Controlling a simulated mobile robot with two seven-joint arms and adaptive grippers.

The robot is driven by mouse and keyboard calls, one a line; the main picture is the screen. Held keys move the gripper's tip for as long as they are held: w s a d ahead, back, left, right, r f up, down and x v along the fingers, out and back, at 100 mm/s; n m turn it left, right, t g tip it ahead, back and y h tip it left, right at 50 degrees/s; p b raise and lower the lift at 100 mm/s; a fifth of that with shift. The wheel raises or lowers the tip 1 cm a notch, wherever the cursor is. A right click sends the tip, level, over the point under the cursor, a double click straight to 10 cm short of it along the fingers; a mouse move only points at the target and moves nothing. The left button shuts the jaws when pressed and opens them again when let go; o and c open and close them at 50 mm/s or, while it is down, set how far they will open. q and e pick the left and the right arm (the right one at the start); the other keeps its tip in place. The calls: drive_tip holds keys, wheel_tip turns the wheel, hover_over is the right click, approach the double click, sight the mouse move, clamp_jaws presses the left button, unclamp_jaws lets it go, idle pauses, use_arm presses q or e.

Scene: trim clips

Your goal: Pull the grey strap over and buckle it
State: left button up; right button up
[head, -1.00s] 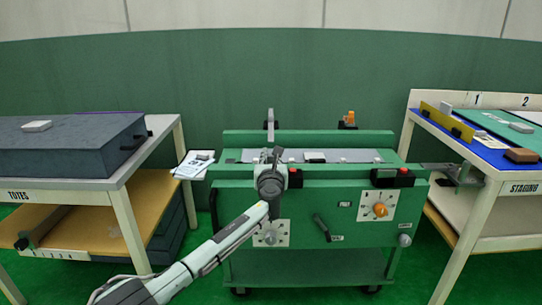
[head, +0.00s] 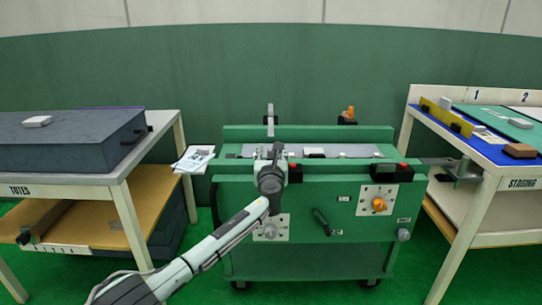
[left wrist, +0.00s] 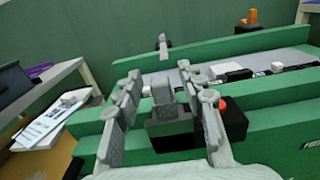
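My left gripper (head: 270,154) is at the near edge of the green machine (head: 335,227), by its left black block with a red button (head: 294,173). In the left wrist view its fingers (left wrist: 158,72) are spread, with a small grey upright piece (left wrist: 162,92) between them and no clear contact. That piece stands at the black block (left wrist: 172,132); whether it belongs to the strap or the buckle I cannot tell. A slim grey upright piece (head: 270,114), possibly the grey strap, rises at the machine's back rail. My right gripper is not in view.
A grey bed (head: 358,151) with small white blocks runs between the green rails. A second black block with a red button (head: 403,172) sits to the right. An orange knob (head: 379,205) and dark lever (head: 321,220) are on the front. Tables stand at both sides.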

use_arm(q)
drive_tip(key=s, duration=1.2)
drive_tip(key=shift+f, duration=0.1)
